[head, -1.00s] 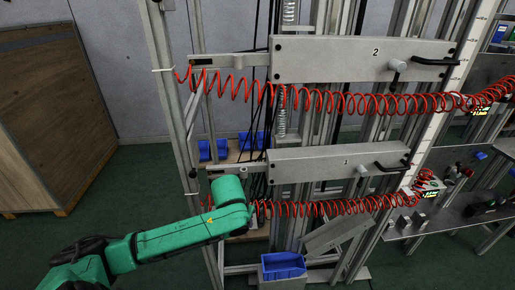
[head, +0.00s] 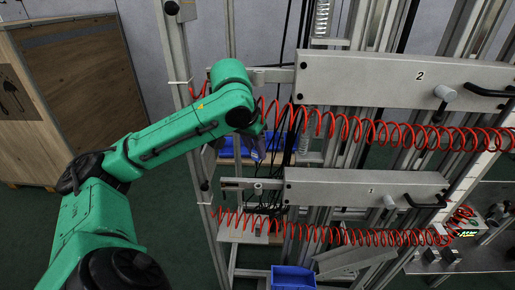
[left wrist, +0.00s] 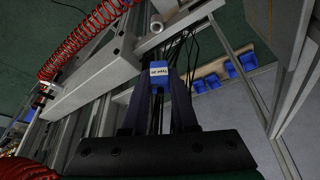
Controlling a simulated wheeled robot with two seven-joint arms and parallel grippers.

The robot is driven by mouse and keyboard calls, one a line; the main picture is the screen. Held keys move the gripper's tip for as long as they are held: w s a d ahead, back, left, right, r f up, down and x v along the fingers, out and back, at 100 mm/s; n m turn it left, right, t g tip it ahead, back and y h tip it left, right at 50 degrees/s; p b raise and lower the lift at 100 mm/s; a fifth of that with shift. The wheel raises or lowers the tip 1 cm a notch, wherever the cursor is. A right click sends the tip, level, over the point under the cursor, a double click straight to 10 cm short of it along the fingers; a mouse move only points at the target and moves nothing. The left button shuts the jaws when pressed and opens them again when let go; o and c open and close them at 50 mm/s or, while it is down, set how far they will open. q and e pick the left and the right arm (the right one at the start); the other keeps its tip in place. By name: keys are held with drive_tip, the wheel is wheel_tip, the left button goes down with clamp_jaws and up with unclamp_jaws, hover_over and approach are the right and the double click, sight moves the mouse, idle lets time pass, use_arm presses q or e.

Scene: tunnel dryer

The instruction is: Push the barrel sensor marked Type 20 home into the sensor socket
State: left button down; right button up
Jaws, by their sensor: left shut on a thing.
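My left gripper (left wrist: 160,100) shows in the left wrist view with its two dark fingers shut on a small blue piece with a white label (left wrist: 158,72). The label is too small to read, so I cannot tell whether it says Type 20. In the head view the left gripper (head: 256,146) hangs below the green wrist, between the two plates, and what it holds is hardly visible. A round grey fitting (head: 258,188), possibly the sensor socket, sits on the bracket left of plate 1, below the gripper. A round fitting (left wrist: 156,26) also shows beyond the blue piece, apart from it. My right gripper is out of view.
Plate 2 (head: 400,80) and plate 1 (head: 360,190) carry black handles. Red coiled hoses (head: 340,128) run along them, close to my left arm. Blue bins (head: 292,277) stand below and behind. A wooden crate (head: 70,90) stands at the left.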

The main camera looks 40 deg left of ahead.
sight(258, 167)
use_arm(q)
drive_tip(key=f+b, duration=0.1)
drive_tip(key=f, duration=0.1)
drive_tip(key=f+b, duration=0.4)
drive_tip(key=shift+w+f, duration=0.1)
drive_tip(key=shift+w, duration=0.15)
idle(0.4)
drive_tip(key=shift+p, duration=0.4)
idle(0.6)
drive_tip(key=shift+f+b, duration=1.85)
drive_tip(key=shift+f, duration=0.15)
drive_tip(key=c, duration=0.6)
unclamp_jaws()
drive_tip(key=shift+r, duration=0.15)
